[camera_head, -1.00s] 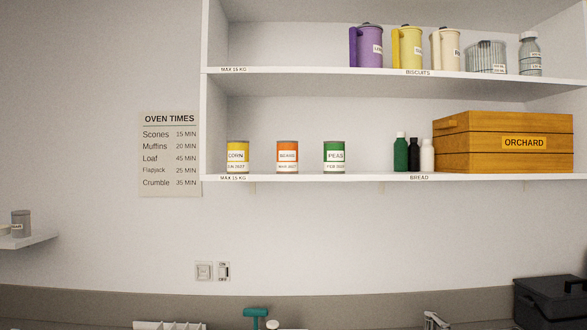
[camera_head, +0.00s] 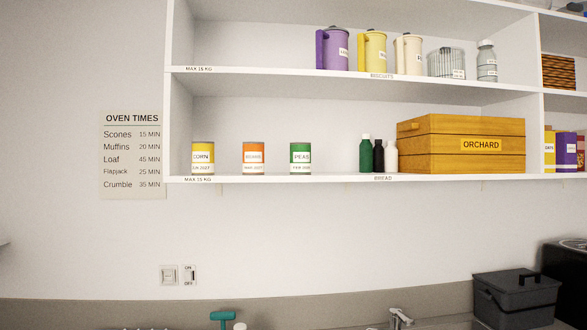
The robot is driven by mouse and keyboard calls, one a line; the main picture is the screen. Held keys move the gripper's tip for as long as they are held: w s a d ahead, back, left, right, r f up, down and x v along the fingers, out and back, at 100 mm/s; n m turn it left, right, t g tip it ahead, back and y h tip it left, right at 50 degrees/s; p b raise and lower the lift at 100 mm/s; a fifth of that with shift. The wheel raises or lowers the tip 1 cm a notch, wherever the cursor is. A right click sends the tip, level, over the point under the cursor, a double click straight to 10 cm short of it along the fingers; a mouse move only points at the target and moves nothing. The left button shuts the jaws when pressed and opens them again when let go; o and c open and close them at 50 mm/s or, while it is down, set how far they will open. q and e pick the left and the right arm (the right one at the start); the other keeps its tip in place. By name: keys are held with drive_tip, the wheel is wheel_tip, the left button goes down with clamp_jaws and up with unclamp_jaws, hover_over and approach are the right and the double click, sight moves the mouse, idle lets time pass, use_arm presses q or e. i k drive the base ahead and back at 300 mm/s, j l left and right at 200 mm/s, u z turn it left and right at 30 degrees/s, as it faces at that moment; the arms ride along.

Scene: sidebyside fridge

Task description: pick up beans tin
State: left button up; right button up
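The beans tin (camera_head: 253,158) is orange with a white label band. It stands upright on the lower wall shelf, between the yellow corn tin (camera_head: 203,158) on its left and the green peas tin (camera_head: 300,158) on its right. There is a gap on each side of it, and nothing stands in front of it. Neither of my grippers shows in the head view.
The shelf board (camera_head: 330,179) also carries several small bottles (camera_head: 378,155) and a wooden Orchard crate (camera_head: 461,143) to the right. Jugs stand on the shelf above. Below are a tap (camera_head: 400,318) and a dark lidded box (camera_head: 515,298).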

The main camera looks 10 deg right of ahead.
sight(253, 152)
drive_tip(key=i+z, duration=0.3)
drive_tip(key=z, duration=0.15)
drive_tip(key=i+j+z, duration=0.25)
drive_tip(key=z, duration=0.15)
